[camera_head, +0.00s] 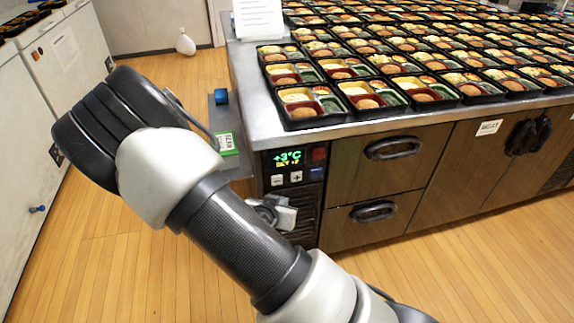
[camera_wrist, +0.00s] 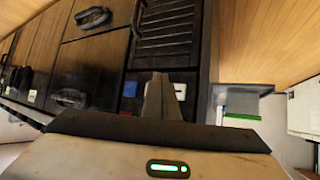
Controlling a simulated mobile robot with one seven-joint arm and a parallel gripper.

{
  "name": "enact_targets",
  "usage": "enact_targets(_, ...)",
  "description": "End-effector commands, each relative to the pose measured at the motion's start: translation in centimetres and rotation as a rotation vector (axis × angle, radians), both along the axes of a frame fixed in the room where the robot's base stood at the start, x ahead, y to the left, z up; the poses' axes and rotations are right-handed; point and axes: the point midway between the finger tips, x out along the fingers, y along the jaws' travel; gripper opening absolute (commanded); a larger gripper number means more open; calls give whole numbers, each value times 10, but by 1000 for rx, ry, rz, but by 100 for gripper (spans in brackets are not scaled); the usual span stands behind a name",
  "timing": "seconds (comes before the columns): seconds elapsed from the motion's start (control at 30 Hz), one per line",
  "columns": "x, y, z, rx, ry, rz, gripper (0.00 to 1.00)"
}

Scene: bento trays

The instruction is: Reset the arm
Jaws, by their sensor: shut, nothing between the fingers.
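In the head view my arm crosses the left and middle of the picture, bent at the upper left. A small grey part shows behind it near the panel; I cannot make out fingertips there.
Several rows of bento trays (camera_head: 420,90) cover the steel counter (camera_head: 262,104). Its front has drawers (camera_head: 385,165) with protruding handles. A green-edged label (camera_head: 228,143) and blue object (camera_head: 221,97) sit on a low ledge at left. Wooden floor (camera_head: 95,262) is open.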

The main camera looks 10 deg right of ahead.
Motion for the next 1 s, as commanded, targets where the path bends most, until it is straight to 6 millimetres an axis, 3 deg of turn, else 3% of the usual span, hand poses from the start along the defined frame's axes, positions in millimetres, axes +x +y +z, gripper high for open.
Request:
enact_targets(0.47,0,1,1,11,5,-1,0)
enact_targets(0.63,-4,19,14,140,83,0,0)
enact_targets(0.77,-12,45,47,304,183,48,0)
enact_targets(1.0,-45,73,148,479,300,251,0)
